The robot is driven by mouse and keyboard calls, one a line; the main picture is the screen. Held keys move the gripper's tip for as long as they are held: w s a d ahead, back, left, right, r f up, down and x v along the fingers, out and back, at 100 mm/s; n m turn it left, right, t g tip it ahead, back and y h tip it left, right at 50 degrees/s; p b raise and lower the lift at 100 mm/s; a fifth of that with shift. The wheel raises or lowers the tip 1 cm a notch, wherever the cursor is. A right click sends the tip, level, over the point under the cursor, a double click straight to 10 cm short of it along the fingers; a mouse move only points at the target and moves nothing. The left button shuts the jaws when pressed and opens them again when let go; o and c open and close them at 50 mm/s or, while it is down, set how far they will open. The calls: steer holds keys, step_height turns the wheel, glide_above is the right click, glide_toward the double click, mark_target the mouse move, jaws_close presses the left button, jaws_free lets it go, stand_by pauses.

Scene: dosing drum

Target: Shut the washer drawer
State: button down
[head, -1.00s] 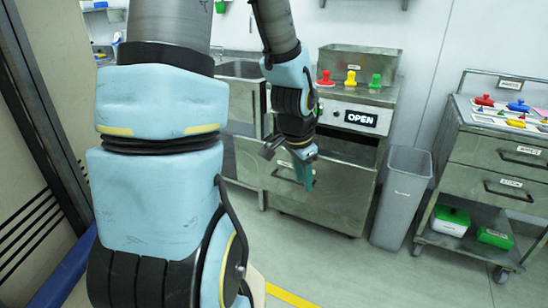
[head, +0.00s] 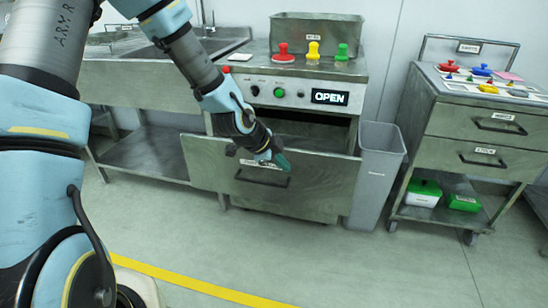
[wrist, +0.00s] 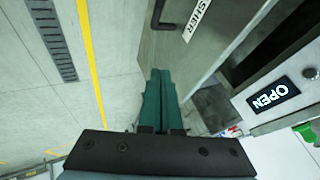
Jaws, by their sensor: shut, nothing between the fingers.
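The washer is a steel cabinet with a control panel (head: 265,91) and a lit OPEN display (head: 330,97). Its washer drawer (head: 325,190) is pulled out, with a dark gap (head: 312,131) behind its front's top edge. The drawer has a dark bar handle (head: 250,181), partly covered by my gripper. My gripper (head: 284,164) is shut and empty, over the drawer front near the handle. In the wrist view the green fingers (wrist: 161,85) are together beside the drawer front (wrist: 168,50), below its handle (wrist: 157,18). I cannot tell whether they touch it.
Red, yellow and green knobs (head: 314,50) and a steel bin (head: 330,28) stand on the washer. A grey waste bin (head: 378,175) is right of it, then a drawer cart (head: 470,125). A steel sink bench (head: 140,75) is left. The floor in front (head: 330,255) is clear.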

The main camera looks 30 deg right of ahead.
steer(key=d+f, duration=0.1)
steer(key=w+d, duration=0.1)
steer(key=w+d+f+p, duration=0.1)
steer(key=shift+d+f, duration=0.35)
steer(key=shift+d, duration=0.05)
steer(key=shift+w+d+f, duration=0.1)
steer(key=shift+w+d, duration=0.4)
steer(key=shift+d, duration=0.05)
